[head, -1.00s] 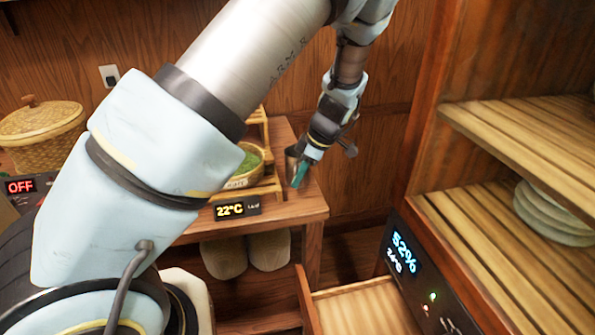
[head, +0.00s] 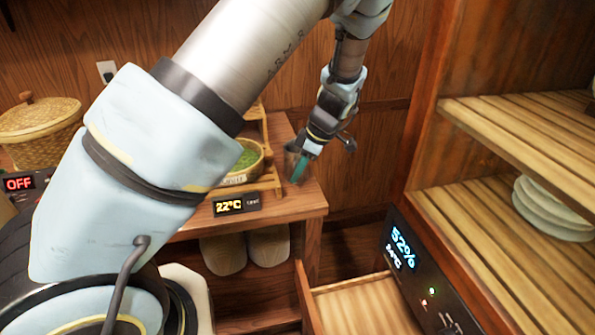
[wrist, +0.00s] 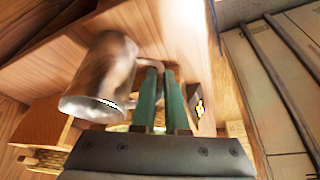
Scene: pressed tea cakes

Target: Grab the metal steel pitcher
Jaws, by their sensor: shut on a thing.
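The metal steel pitcher (wrist: 105,75) shows large and blurred in the wrist view, left of my fingers, with its handle running toward them. In the head view the pitcher (head: 291,160) is partly hidden behind my gripper, at the right end of the wooden table. My gripper (head: 299,170) has green fingers, which in the wrist view (wrist: 158,88) are close together at the pitcher's handle. The gripper is shut on that handle. I cannot tell whether the pitcher's base touches the table.
A bowl of green tea (head: 245,165) sits on a wooden rack just left of the pitcher. A 22°C display (head: 236,205) is at the table's front edge. A wooden cabinet with slatted shelves (head: 510,235) and stacked plates (head: 550,215) stands at right. An open drawer (head: 365,305) is below.

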